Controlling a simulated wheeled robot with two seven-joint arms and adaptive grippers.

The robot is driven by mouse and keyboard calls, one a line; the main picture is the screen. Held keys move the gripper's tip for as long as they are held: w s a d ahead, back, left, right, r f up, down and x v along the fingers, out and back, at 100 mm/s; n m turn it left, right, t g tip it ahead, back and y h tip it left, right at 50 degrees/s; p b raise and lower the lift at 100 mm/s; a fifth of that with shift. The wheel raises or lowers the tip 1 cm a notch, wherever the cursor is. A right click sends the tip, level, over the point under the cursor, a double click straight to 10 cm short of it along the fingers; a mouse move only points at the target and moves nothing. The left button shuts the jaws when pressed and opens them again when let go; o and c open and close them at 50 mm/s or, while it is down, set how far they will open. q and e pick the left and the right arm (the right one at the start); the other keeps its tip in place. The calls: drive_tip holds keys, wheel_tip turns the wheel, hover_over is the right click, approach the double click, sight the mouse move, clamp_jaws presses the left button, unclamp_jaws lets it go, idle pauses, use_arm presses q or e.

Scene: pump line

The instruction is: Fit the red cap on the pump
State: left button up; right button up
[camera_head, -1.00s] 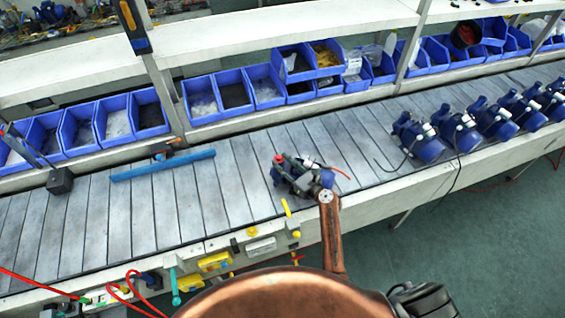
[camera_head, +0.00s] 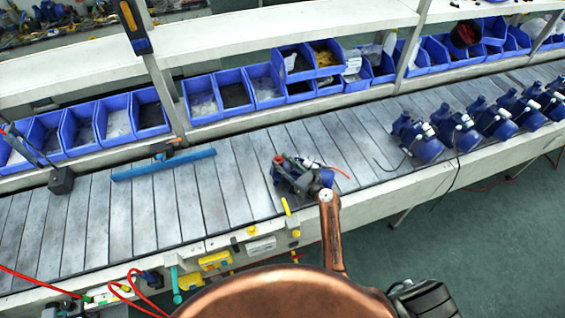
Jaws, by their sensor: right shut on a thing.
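A blue pump (camera_head: 283,188) sits on the slatted conveyor near the middle of the picture, partly hidden by my right gripper. My right gripper (camera_head: 283,164) is over the pump, at the end of my copper-coloured arm. It is shut on the red cap (camera_head: 279,159), which shows at the fingertips at the pump's upper left. The gripper hides where cap and pump meet, so I cannot tell whether they touch. My left gripper is not in view.
A row of several blue pumps (camera_head: 458,132) stands on the conveyor at the right, with loose cables. A blue bar (camera_head: 163,164) lies left of the middle. Blue bins (camera_head: 232,92) line the back. Bare slats (camera_head: 215,205) lie left of the middle pump.

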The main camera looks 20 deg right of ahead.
drive_tip(key=shift+r, duration=0.2)
drive_tip(key=shift+p, duration=0.3)
idle(0.5)
drive_tip(key=o, duration=0.6)
drive_tip(key=shift+o, duration=0.4)
drive_tip(key=o, duration=0.4)
drive_tip(key=shift+o, duration=0.2)
